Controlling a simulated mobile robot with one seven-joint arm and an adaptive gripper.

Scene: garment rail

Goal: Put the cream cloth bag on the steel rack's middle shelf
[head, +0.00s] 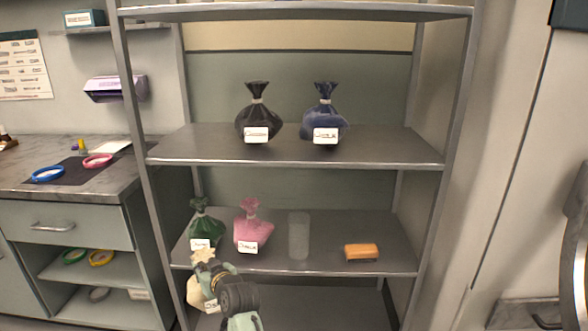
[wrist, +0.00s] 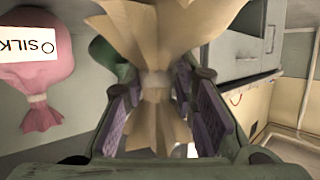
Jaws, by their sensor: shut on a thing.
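The cream cloth bag (head: 199,294) hangs at the front left of the steel rack (head: 458,80), low in the head view. My gripper (head: 208,268) is shut on its gathered neck, and my wrist hides part of the bag and its label. In the wrist view, the tied neck of the cream bag (wrist: 156,84) lies between the purple pads of my gripper (wrist: 157,105). The bag is in front of and below the front edge of the shelf (head: 340,268) that holds a green bag (head: 204,230) and a pink bag (head: 252,232).
The shelf above (head: 380,148) holds a black bag (head: 258,118) and a blue bag (head: 323,112). The lower shelf also holds a clear cylinder (head: 299,236) and an orange block (head: 361,252), with bare room between them. A counter (head: 60,150) stands left.

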